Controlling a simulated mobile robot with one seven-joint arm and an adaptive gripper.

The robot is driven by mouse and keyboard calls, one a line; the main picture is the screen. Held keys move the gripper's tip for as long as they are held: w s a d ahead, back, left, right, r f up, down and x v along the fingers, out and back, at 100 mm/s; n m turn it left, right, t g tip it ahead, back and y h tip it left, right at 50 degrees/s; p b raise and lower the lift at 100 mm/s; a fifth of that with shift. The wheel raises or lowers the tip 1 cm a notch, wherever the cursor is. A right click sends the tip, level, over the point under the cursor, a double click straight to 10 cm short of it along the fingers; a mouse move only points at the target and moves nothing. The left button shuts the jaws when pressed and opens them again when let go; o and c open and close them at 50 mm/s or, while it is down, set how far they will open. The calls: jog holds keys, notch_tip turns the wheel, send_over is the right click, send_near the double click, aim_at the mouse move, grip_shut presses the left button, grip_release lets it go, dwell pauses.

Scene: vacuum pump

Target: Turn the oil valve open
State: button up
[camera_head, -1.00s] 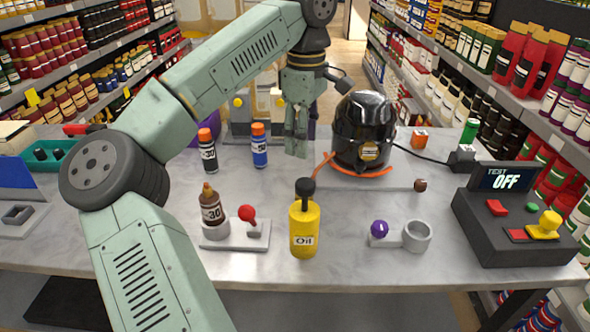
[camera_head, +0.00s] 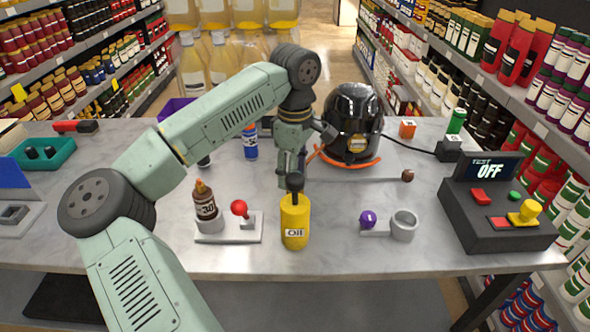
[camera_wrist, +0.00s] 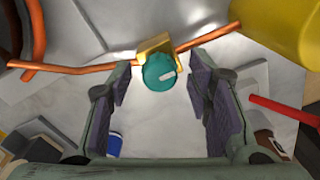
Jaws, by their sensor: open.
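A teal round knob with a pale mark (camera_wrist: 159,73) sits on a brass fitting (camera_wrist: 153,47) on a copper pipe (camera_wrist: 75,68) in the wrist view; it looks like the oil valve. My gripper (camera_wrist: 160,80) is open, with one finger on each side of the knob. Clear gaps show between knob and pads in the picture; depth is hard to judge. In the head view my gripper (camera_head: 289,172) is behind the yellow oil bottle (camera_head: 295,222) and left of the black pump (camera_head: 353,120), hiding the knob there.
The yellow bottle's body (camera_wrist: 280,25) fills the wrist view's top right. A brown bottle (camera_head: 205,203) and red-ball lever (camera_head: 240,208) stand at front left. A purple-knobbed ring holder (camera_head: 404,225) and control box reading OFF (camera_head: 495,210) are right.

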grip_shut()
dwell(0.4)
jog(key=shift+n+b, duration=0.35)
jog(key=shift+n, duration=0.05)
jog(key=n+b, duration=0.2)
jog(key=shift+f+n, duration=0.15)
jog(key=shift+n, duration=0.15)
jog(key=n+b, duration=0.3)
jog(key=n, duration=0.2)
jog(key=shift+n, duration=0.3)
jog(key=n+b, duration=0.1)
jog(key=n, duration=0.3)
jog(key=shift+r+n+b, duration=0.2)
jog(key=shift+n+b, duration=0.6)
jog(key=shift+n, duration=1.7)
